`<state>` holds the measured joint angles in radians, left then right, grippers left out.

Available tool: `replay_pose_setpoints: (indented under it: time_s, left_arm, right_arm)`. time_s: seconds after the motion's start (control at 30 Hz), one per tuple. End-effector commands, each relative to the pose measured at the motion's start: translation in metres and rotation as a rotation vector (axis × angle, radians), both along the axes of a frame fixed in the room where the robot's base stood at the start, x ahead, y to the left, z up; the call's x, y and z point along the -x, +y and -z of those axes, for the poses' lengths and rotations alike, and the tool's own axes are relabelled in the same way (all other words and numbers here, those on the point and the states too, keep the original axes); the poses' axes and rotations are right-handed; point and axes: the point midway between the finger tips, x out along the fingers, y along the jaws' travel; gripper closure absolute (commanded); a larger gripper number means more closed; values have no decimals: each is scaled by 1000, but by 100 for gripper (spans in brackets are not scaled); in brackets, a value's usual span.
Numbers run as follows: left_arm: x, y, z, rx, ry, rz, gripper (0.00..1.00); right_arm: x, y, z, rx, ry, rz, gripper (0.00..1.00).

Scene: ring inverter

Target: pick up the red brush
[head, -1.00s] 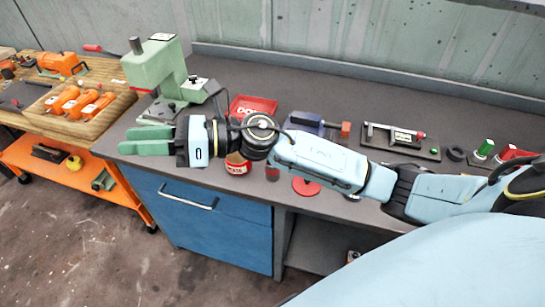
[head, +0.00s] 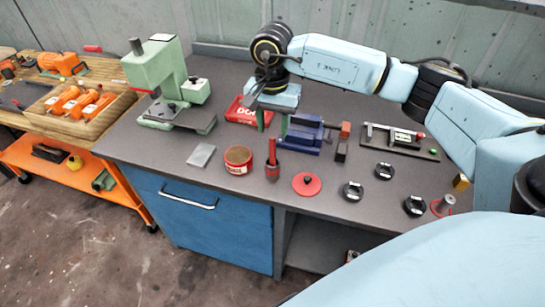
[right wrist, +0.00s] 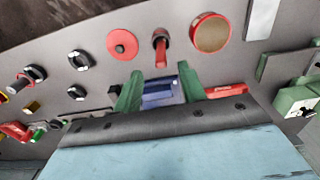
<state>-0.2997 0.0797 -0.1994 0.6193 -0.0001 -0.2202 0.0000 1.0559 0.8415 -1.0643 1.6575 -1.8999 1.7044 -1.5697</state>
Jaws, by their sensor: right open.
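The red brush (head: 272,160) appears to be the slim red item standing upright on the grey bench, between a round red tin and a flat red disc. It also shows in the right wrist view (right wrist: 160,50), ahead of the fingertips. My right gripper (head: 272,122) points down with its green fingers apart, behind the brush and beside the blue vise. In the right wrist view the gripper (right wrist: 158,78) is open, and the blue vise (right wrist: 160,95) shows between and beyond its fingers. The brush is apart from the fingers. My left gripper is not in view.
The red tin (head: 238,158) stands left of the brush, and the red disc (head: 307,184) lies to its right. The blue vise (head: 304,138) and a red tray (head: 238,112) are close to my gripper. A green press (head: 152,72) stands at left. The bench front is partly clear.

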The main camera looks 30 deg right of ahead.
Motion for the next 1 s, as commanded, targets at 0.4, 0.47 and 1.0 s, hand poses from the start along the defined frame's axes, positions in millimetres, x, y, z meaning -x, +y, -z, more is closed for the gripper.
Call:
replay_pose_setpoints:
  time_s: [0.4, 0.47, 1.0]
  left_arm:
    - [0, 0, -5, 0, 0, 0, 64]
    - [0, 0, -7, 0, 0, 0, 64]
    - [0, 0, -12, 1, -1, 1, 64]
  right_arm:
    - [0, 1, 50, -4, 2, 1, 59]
    - [0, 0, 57, -3, 3, 0, 59]
    - [-2, -1, 96, -6, -2, -1, 59]
